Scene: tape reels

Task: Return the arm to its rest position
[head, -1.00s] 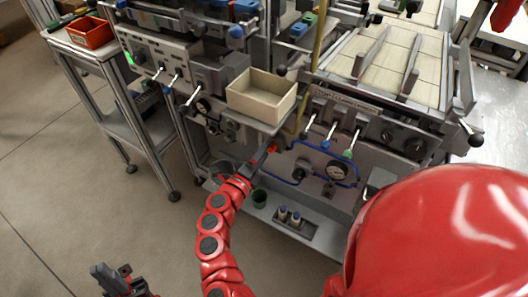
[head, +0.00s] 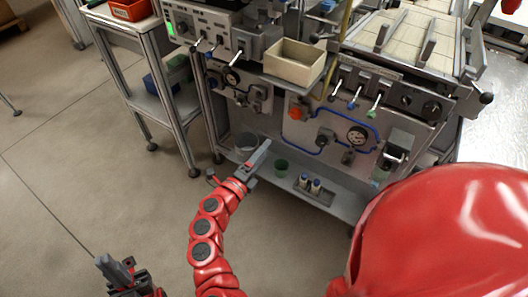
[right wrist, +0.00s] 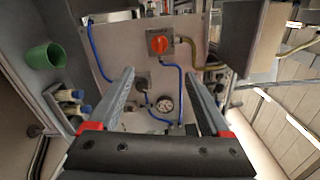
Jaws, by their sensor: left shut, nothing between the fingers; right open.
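My right gripper (head: 260,152) is at the end of the red segmented arm, in front of the machine's lower shelf in the head view. In the right wrist view its two fingers (right wrist: 159,76) are spread apart with nothing between them. An orange-red knob (head: 298,114) on the machine's grey panel is clear of the right gripper. The knob also shows beyond the fingertips in the right wrist view (right wrist: 158,44). My left gripper (head: 118,270) is low at the left of the head view, shut and empty over the floor.
A beige open box (head: 295,66) sits on a ledge above the panel. A cart with a red bin (head: 130,9) stands at left. The floor at left is clear.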

